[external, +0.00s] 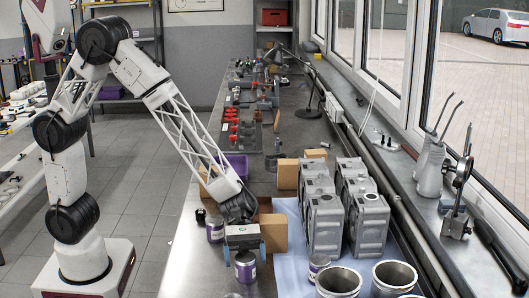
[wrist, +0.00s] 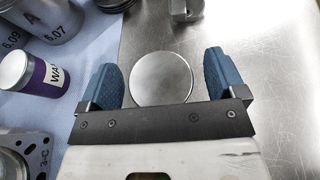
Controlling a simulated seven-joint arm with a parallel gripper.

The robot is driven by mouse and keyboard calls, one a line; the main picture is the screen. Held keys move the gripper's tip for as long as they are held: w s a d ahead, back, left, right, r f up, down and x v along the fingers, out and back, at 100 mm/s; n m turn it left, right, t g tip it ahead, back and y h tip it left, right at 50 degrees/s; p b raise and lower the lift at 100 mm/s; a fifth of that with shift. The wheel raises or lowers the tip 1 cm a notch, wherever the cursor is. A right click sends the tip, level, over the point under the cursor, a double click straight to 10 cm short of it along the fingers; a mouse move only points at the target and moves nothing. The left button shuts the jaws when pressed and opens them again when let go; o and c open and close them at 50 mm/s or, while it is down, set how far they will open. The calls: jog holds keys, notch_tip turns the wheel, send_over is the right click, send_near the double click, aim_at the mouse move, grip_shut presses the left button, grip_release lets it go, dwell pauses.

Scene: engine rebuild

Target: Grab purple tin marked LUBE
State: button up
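A round metal lid (wrist: 162,78) lies between my open fingers in the wrist view, with a small gap on each side. In the external view a purple tin (external: 244,268) stands upright under my gripper (external: 246,254); its label is too small to read. Another purple tin (external: 215,230) stands behind and to the left, its label unreadable too. A third purple tin (wrist: 47,78) shows "WA" on its label in the wrist view and stands on the blue mat; it also shows in the external view (external: 318,267). I cannot read LUBE on any tin.
Large metal cylinders (external: 338,281) and grey engine blocks (external: 323,215) stand on the blue mat (external: 286,262) to the right. A cardboard box (external: 273,232) is just behind my gripper. Bare metal bench (external: 185,262) lies to the left.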

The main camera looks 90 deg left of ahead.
aim_at(245, 256)
jog(key=c, duration=1.2)
jog(key=shift+o, duration=0.2)
jog(key=shift+r, duration=0.15)
jog(key=shift+r, duration=1.4)
jog(key=shift+s+r, duration=0.15)
jog(key=shift+r, duration=0.2)
jog(key=s+a, duration=0.3)
jog(key=s, duration=0.4)
jog(key=s+a+r, duration=0.1)
jog(key=s+a, duration=0.2)
jog(key=s, duration=0.4)
jog(key=shift+s+a+r, duration=0.15)
jog(key=shift+a, duration=0.05)
